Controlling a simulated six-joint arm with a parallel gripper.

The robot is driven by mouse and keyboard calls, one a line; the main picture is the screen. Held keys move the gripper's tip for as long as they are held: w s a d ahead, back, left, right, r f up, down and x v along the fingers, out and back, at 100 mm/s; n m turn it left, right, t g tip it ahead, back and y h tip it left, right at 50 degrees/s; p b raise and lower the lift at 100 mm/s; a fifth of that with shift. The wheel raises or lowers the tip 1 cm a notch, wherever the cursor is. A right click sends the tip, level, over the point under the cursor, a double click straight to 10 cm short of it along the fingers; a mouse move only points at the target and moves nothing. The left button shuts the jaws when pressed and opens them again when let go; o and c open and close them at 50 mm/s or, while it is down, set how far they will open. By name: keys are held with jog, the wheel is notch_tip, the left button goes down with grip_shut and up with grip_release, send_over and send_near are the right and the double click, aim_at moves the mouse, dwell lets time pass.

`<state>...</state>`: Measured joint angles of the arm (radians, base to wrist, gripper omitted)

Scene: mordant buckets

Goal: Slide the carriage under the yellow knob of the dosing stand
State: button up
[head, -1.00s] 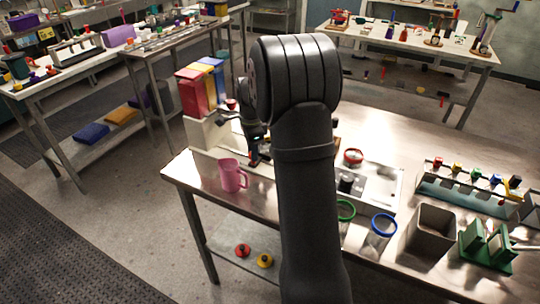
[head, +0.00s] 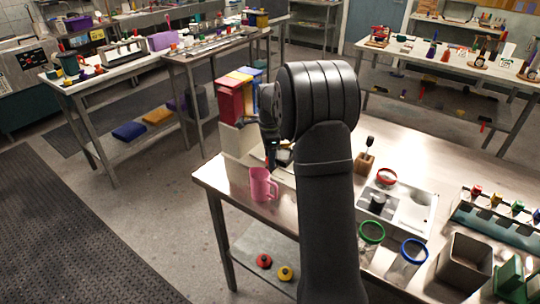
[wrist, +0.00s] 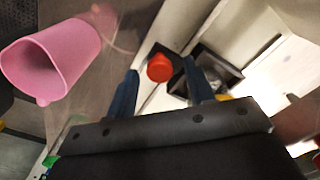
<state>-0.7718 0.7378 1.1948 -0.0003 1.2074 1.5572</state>
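The dosing stand (head: 241,140) is at the table's left back corner, with red (head: 230,101), yellow (head: 240,76) and blue hoppers (head: 250,72) on top. My gripper (head: 279,157) is low in front of it, partly hidden by my arm. In the wrist view my gripper (wrist: 160,72) is open, its two blue fingers apart. A red knob (wrist: 160,67) shows between the fingertips; I cannot tell whether they touch it. A black open box, apparently the carriage (wrist: 228,70), lies just right of it, partly behind the right finger. A yellow bit (wrist: 224,97) shows beside that finger; I cannot tell if it is the yellow knob.
A pink jug (head: 262,186) stands close left of my gripper, at the table's edge. Right of my arm are a wooden block (head: 364,163), a grey tray (head: 415,207), green-rimmed (head: 371,232) and blue-rimmed containers (head: 414,251), a grey bin (head: 466,262) and a rack (head: 490,218).

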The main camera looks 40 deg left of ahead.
notch_tip(320, 180, up, 18)
jog(key=shift+f, duration=0.25)
dwell(0.4)
jog(key=shift+f, duration=0.15)
dwell(0.3)
notch_tip(320, 180, down, 17)
jog(key=shift+f, duration=0.15)
dwell(0.5)
